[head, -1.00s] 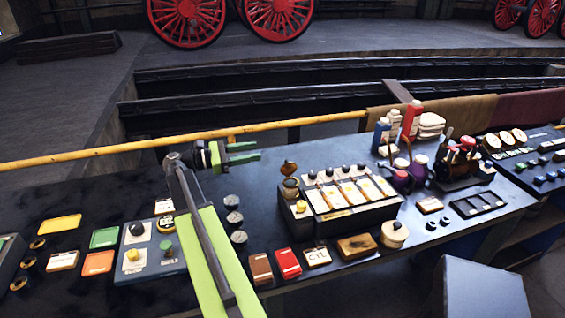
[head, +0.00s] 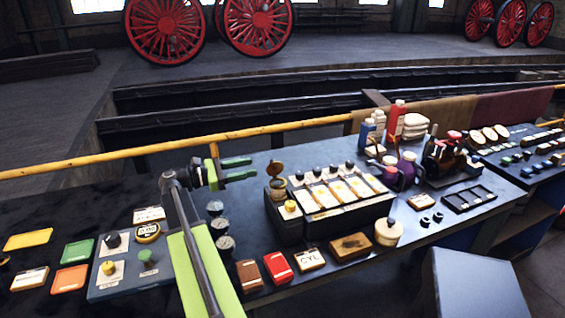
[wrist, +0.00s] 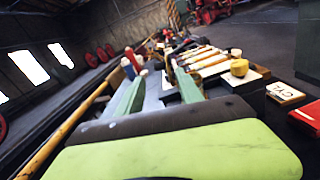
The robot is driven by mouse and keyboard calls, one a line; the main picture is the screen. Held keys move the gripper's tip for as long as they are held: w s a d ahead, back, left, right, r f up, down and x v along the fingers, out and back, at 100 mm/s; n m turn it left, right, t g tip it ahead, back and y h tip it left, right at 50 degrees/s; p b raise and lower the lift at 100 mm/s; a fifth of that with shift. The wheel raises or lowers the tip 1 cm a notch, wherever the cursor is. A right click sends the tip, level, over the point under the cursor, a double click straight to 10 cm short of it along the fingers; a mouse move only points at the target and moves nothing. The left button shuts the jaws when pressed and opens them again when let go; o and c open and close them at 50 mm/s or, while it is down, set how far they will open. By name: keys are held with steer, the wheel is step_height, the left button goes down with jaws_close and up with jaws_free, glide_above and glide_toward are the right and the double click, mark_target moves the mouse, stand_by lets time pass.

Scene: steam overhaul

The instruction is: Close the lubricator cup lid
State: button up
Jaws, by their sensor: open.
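The lubricator (head: 345,217) is a black box with a row of pale panels and black knobs along its top, standing on the dark bench. The brass cup lid (head: 277,168) stands raised over the cup at its back left corner. My gripper (head: 253,168) has green fingers, spread and empty. It hangs just left of the lid, at about the lid's height in the head view, with a small gap between. In the wrist view my gripper (wrist: 158,90) points along the bench, with the lubricator's yellow knob (wrist: 239,68) to its right. The lid is hard to make out there.
Round gauges (head: 224,244) lie left of the lubricator. A red box (head: 277,267) and other small blocks lie in front. Bottles (head: 396,120) and purple cans (head: 406,168) stand behind right. A yellow rail (head: 150,152) runs along the back edge.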

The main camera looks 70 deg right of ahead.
mark_target(274, 167)
steer(key=x, duration=1.2)
steer(key=shift+s+d, duration=0.2)
steer(key=shift+s, duration=0.05)
